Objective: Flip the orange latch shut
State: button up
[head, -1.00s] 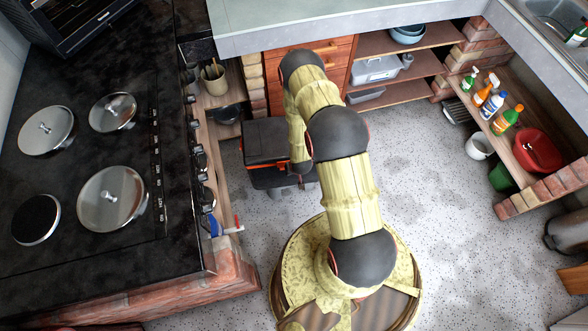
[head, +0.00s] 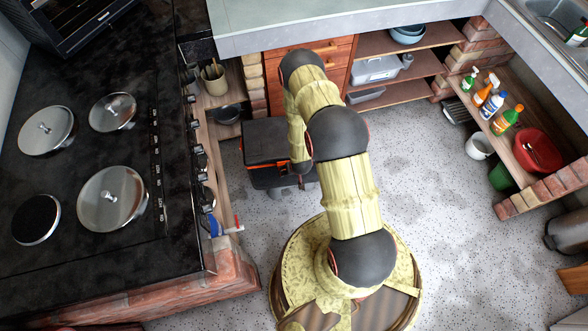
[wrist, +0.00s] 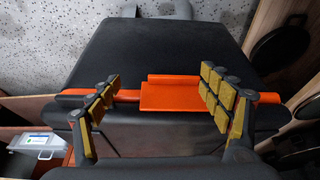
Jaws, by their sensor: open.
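The orange latch (wrist: 180,94) is a flat plate with a raised lip at its far edge, on the near side of a black case (wrist: 160,45) in the wrist view. An orange bar runs along the case edge on both sides of it. My gripper (wrist: 161,82) is open, one finger to the left of the latch and the other at its right end. Nothing is held between the fingers. Whether the right finger touches the latch, I cannot tell. In the head view the black case (head: 262,137) stands low beyond my arm, which hides part of it and the latch.
A stove top (head: 80,150) with several lids is at the left. A wooden shelf (head: 225,100) with a dark pan stands close beside the case. Orange drawers (head: 325,62) are behind my arm. The speckled floor (head: 440,210) is clear to the right.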

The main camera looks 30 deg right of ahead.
jog(key=v, duration=1.2)
dwell(0.5)
jog(key=s+a+r+g+y, duration=0.1)
jog(key=s+a+g, duration=0.15)
jog(key=s, duration=0.35)
jog(key=s+a+r+g+y, duration=0.1)
jog(key=s+g, duration=0.2)
jog(key=s, duration=0.2)
jog(key=s+a+r+n+t, duration=0.1)
jog(key=a+r+t, duration=0.1)
jog(key=r, duration=1.6)
jog(key=s+a+r+n+t, duration=0.1)
jog(key=a+r, duration=0.3)
jog(key=r, duration=1.5)
jog(key=s+a+r+n+t, duration=0.1)
jog(key=s+a+r+t, duration=0.2)
jog(key=r, duration=1.5)
jog(key=shift+a+r+n+t+h, duration=0.25)
jog(key=shift+n+t+h, duration=0.05)
jog(key=shift+t, duration=0.15)
